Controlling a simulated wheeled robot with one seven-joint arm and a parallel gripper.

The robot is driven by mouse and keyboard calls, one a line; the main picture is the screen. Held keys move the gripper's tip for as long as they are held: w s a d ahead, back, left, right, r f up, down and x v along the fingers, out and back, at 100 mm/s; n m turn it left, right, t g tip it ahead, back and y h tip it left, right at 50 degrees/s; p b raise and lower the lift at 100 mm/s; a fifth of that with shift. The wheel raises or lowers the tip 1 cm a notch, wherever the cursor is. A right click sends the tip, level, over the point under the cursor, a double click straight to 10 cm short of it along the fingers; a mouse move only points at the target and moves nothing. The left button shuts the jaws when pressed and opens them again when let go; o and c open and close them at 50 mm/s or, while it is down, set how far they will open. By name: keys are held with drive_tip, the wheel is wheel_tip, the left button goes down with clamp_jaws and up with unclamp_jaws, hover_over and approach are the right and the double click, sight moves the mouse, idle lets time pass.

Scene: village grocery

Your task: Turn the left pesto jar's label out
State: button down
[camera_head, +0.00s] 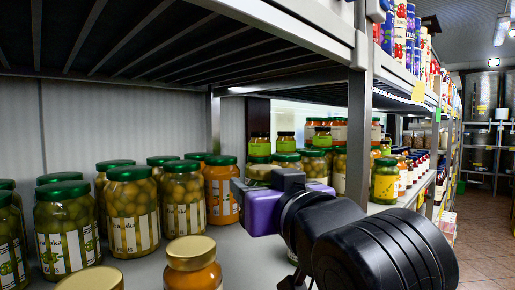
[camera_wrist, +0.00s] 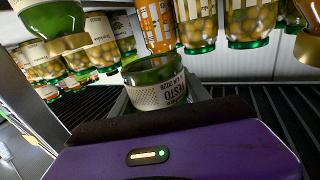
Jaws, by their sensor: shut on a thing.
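My gripper (camera_head: 287,182), purple with grey fingers, reaches in over the shelf. In the wrist view my gripper (camera_wrist: 158,100) is shut on a green pesto jar (camera_wrist: 152,74), with one finger on each side. The jar's pale label (camera_wrist: 160,92) with the word PESTO faces the wrist camera and reads upside down there. In the head view I cannot make out this jar behind my gripper. Another green jar (camera_head: 385,182) stands to the right, beyond the shelf post. A green jar with a gold lid shows at the upper left of the wrist view (camera_wrist: 54,18).
Olive jars with green lids (camera_head: 132,210) crowd the shelf to the left. An orange jar (camera_head: 222,192) stands left of my gripper, and a gold-lidded jar (camera_head: 192,266) is in front. The metal post (camera_head: 358,135) stands close behind my gripper. An upper shelf hangs overhead.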

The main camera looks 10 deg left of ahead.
drive_tip(key=f, duration=0.6)
drive_tip(key=s+f, duration=0.1)
drive_tip(key=f, duration=0.3)
drive_tip(key=shift+d, duration=0.3)
drive_tip(key=shift+s+a+f+n+g+y+b, duration=0.1)
drive_tip(key=shift+n+g+y+b, duration=0.3)
drive_tip(key=shift+n+y+b, duration=0.2)
drive_tip(key=shift+a+f+n+g+y+b, duration=0.1)
drive_tip(key=shift+n+g+y+b, duration=0.35)
drive_tip(key=shift+y, duration=0.25)
drive_tip(key=shift+s+a+r+n+g+y, duration=0.1)
drive_tip(key=shift+n+g+y, duration=0.3)
drive_tip(key=shift+y, duration=0.1)
drive_tip(key=shift+s+a+r+n+g+y, duration=0.1)
drive_tip(key=shift+n+g+y, duration=0.25)
drive_tip(key=shift+y, duration=0.15)
drive_tip(key=shift+f, duration=0.2)
drive_tip(key=shift+c, duration=2.3)
unclamp_jaws()
drive_tip(key=shift+f, duration=0.1)
